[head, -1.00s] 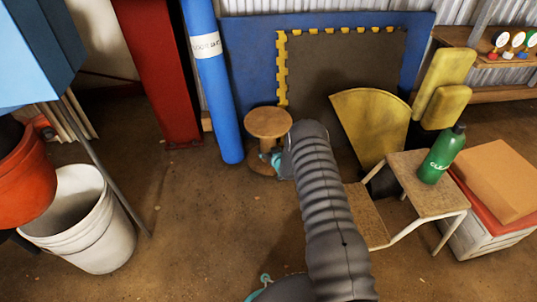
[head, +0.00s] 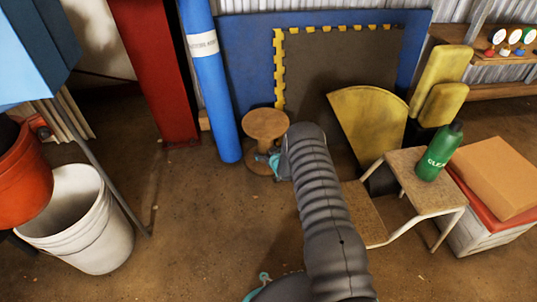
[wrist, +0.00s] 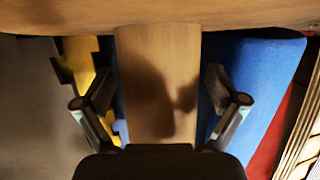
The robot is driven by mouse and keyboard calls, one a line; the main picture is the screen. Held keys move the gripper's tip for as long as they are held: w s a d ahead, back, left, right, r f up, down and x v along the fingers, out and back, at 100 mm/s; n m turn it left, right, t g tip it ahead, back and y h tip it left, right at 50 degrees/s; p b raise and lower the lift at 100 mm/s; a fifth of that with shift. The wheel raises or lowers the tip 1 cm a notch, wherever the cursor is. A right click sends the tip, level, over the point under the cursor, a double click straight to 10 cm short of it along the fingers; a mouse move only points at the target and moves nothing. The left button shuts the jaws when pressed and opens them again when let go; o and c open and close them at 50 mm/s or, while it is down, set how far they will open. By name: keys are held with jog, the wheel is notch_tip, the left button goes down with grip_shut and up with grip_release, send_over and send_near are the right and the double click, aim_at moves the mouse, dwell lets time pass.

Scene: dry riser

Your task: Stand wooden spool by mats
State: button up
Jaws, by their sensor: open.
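The wooden spool (head: 265,124) stands upright on the floor in the head view, in front of the mats and beside a blue roll. The mats lean on the wall: a blue mat (head: 240,60) and a dark mat with a yellow toothed edge (head: 345,70). In the wrist view the spool's core (wrist: 158,80) lies between my two fingers, with its flange (wrist: 150,15) across the top. My gripper (wrist: 160,100) is open around the core, with gaps on both sides. In the head view my arm partly hides the gripper and the spool's right side.
A blue roll (head: 213,85) leans just left of the spool, beside a red post (head: 158,75). A white bucket (head: 85,220) is at left. Floor between bucket and arm is clear.

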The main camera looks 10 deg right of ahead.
jog(key=p+v, duration=0.2)
jog(key=v, duration=1)
